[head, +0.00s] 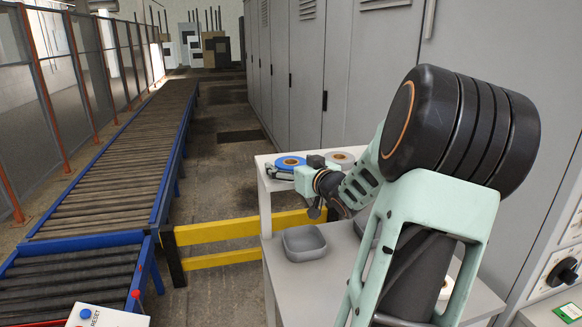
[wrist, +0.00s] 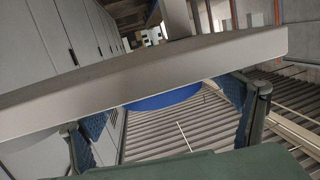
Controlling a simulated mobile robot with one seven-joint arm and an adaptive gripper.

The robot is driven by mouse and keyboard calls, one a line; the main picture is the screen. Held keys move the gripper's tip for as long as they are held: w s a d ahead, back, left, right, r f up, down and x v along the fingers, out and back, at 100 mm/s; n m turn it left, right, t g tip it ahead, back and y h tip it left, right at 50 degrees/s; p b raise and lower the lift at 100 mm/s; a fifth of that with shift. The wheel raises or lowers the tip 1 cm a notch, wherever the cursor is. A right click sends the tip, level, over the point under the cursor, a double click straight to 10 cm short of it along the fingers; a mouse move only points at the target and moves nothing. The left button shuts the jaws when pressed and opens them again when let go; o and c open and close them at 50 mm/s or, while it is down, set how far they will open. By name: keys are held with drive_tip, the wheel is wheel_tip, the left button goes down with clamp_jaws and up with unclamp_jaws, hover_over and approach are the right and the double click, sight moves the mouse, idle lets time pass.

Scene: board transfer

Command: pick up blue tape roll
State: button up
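The blue tape roll (head: 291,161) lies flat near the left end of the raised shelf in the head view, with a brown core ring showing. In the wrist view, part of a blue disc (wrist: 168,98) shows between the fingers, partly hidden by a pale slab edge. My gripper (head: 281,173) is at the near side of the roll, its dark fingers beside or just below it. In the wrist view my gripper (wrist: 165,108) is spread wide with nothing clasped. I cannot tell whether a finger touches the roll.
A grey tray (head: 304,243) sits on the lower surface. A yellow barrier (head: 225,232) and a roller conveyor (head: 110,150) are left; grey lockers (head: 345,75) stand behind.

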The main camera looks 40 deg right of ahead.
drive_tip(key=c, duration=1.2)
